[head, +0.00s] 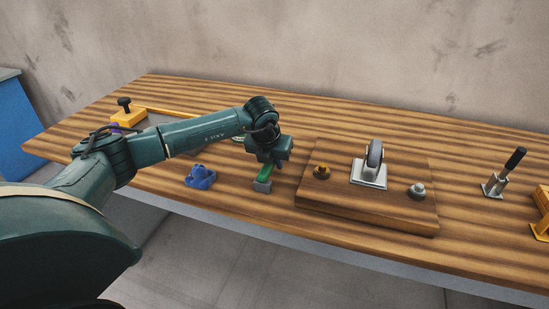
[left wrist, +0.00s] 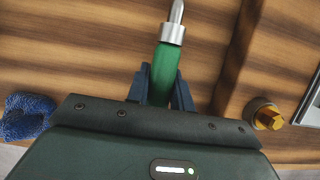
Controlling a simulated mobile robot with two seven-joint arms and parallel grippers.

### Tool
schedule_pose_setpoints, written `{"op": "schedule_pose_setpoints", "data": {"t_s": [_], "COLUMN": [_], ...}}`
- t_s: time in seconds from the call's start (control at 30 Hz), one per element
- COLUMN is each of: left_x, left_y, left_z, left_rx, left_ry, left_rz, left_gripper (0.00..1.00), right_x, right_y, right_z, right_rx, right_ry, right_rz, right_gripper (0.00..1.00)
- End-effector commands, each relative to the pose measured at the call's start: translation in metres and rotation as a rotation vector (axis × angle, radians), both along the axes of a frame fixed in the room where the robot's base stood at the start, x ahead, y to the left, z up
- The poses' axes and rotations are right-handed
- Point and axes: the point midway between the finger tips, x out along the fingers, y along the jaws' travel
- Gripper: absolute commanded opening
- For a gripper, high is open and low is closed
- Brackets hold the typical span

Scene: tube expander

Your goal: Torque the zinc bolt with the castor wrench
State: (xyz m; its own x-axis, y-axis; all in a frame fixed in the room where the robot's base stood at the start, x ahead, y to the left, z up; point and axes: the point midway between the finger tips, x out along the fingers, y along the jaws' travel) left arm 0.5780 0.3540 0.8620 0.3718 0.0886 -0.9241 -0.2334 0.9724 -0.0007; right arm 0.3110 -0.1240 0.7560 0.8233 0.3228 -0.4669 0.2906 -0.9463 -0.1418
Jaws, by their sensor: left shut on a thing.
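My left gripper (head: 266,164) is shut on a green-handled tool (left wrist: 165,72), which also shows in the head view (head: 265,173). The tool has a silver collar and a narrow metal shaft in the left wrist view; I cannot tell its working end. A silver-grey bolt (head: 417,190), which looks like the zinc bolt, stands at the right of a wooden board (head: 370,212). A brass-coloured bolt (head: 321,172) stands at the board's left, and shows in the left wrist view (left wrist: 268,116). The gripper is left of the board, apart from both bolts.
A castor wheel on a metal plate (head: 369,172) stands between the bolts. A crumpled blue cloth (head: 200,176) lies left of the gripper. A black-handled clamp (head: 503,174) and a yellow item (head: 541,205) are at the right. A yellow block with a black knob (head: 127,116) is far left.

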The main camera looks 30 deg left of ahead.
Motion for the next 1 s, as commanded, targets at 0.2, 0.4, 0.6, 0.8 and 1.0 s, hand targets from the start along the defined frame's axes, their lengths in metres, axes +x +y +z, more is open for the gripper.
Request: {"op": "schedule_pose_setpoints", "data": {"t_s": [0.2, 0.4, 0.6, 0.8, 1.0], "left_x": [0.0, 0.0, 0.0, 0.001, 0.0], "left_y": [0.0, 0.0, 0.0, 0.0, 0.0], "left_z": [0.002, 0.016, 0.033, 0.049, 0.065], "left_rx": [0.0, 0.0, 0.0, 0.0, -0.001], "left_ry": [-0.001, -0.002, -0.002, -0.003, -0.001], "left_rz": [0.0, 0.0, 0.0, 0.0, 0.0], "left_gripper": [0.0, 0.0, 0.0, 0.0, 0.0], "right_x": [-0.002, -0.001, 0.0, 0.0, 0.0], "right_y": [0.001, 0.0, 0.0, 0.0, 0.0], "right_z": [0.0, 0.01, 0.02, 0.03, 0.039], "right_rx": [-0.002, -0.001, -0.001, 0.0, 0.0], "right_ry": [0.004, 0.003, 0.002, 0.001, 0.001], "right_rz": [0.006, 0.003, 0.002, 0.0, 0.0], "right_gripper": [0.36, 0.36, 0.36, 0.36, 0.36]}}
